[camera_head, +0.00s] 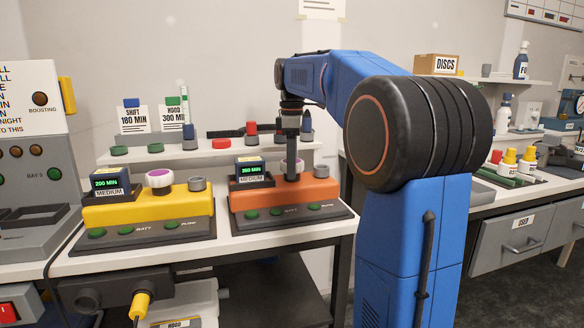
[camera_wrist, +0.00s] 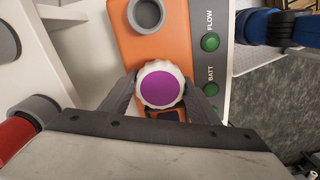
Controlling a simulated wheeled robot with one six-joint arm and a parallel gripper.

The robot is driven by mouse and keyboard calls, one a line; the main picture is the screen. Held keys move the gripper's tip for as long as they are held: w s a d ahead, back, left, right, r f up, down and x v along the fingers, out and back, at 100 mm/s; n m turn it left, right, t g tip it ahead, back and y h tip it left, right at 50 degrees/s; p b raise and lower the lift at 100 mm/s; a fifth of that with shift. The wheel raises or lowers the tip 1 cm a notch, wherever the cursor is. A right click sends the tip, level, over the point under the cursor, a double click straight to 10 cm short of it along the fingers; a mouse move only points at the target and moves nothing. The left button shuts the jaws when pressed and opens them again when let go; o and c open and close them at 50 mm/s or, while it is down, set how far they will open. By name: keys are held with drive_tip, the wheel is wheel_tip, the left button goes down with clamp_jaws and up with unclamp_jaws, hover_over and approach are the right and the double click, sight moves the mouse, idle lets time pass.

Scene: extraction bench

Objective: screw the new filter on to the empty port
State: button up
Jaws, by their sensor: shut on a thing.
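In the wrist view a white ridged filter with a purple top (camera_wrist: 160,88) sits between the two fingers of my gripper (camera_wrist: 162,92), which is shut on it. It is over the orange pump unit (camera_wrist: 193,40), beside the unit's dark display. Whether it touches or is threaded on a port beneath is hidden. A grey round ring port (camera_wrist: 146,15) on the same unit stands open, apart from the filter. In the head view my gripper (camera_head: 291,172) points straight down at the orange unit (camera_head: 265,196), and mostly hides the filter.
A yellow unit (camera_head: 150,212) stands left of the orange one, with a purple-topped filter (camera_head: 159,180) and a grey ring (camera_head: 197,184). A shelf behind (camera_head: 240,150) holds coloured caps and bottles. Blank bench shows between the units.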

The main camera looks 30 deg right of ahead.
drive_tip(key=m, duration=0.4)
drive_tip(key=shift+m, duration=0.4)
drive_tip(key=m, duration=0.8)
drive_tip(key=shift+m, duration=0.4)
drive_tip(key=m, duration=0.4)
drive_tip(key=o, duration=1.2)
